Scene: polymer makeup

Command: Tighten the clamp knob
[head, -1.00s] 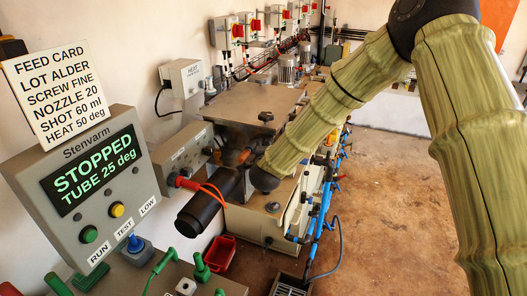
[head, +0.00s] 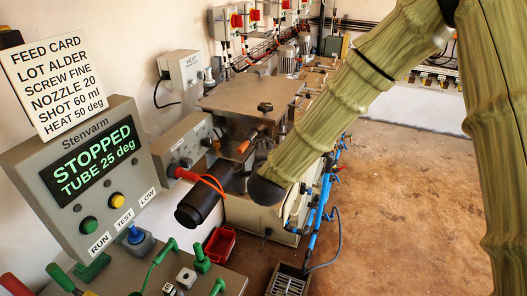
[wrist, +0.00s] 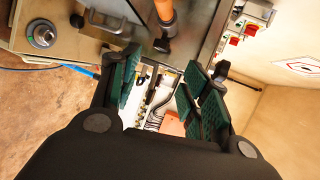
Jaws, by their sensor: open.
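A black knob (head: 265,107) stands on the flat grey lid (head: 240,98) of the machine in the head view. It may be the clamp knob; no label shows which knob that is. In the wrist view my gripper (wrist: 158,76) is open, with green-padded fingers apart and nothing between them. Beyond the fingers, near the top, are an orange handle (wrist: 165,12) and a dark fitting (wrist: 162,43) against a metal face. In the head view my arm's dark end is in front of the machine's near side and hides the gripper.
A display (head: 88,162) reads STOPPED, TUBE 25 deg. A feed card (head: 52,75) stands above it. A black cylinder (head: 199,206) juts from the machine towards me. Blue piping (head: 318,212) runs along its right side. A red bin (head: 220,243) is below. Open floor lies right.

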